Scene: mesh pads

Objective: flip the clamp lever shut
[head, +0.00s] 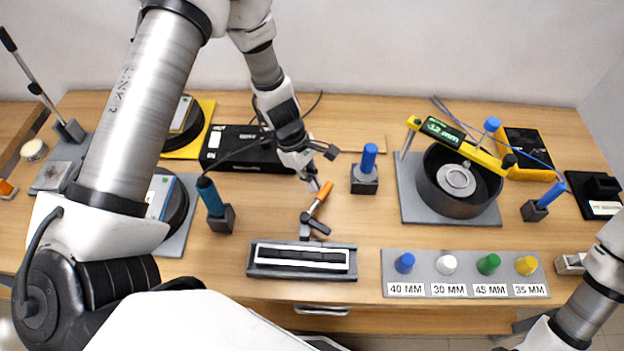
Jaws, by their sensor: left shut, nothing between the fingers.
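My left gripper (313,183) is shut and empty, pointing down just beside the upper part of the orange handle. I cannot tell whether the fingertips touch it. My right gripper is out of view; only part of the right arm shows at the lower right.
A blue-handled block (366,178) stands right of the lever, and a teal-handled one (215,208) stands left. A black box (232,148) lies behind. A plate of coloured knobs (466,289) is at the front right. A black round pot (430,190) sits on a grey plate farther back.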

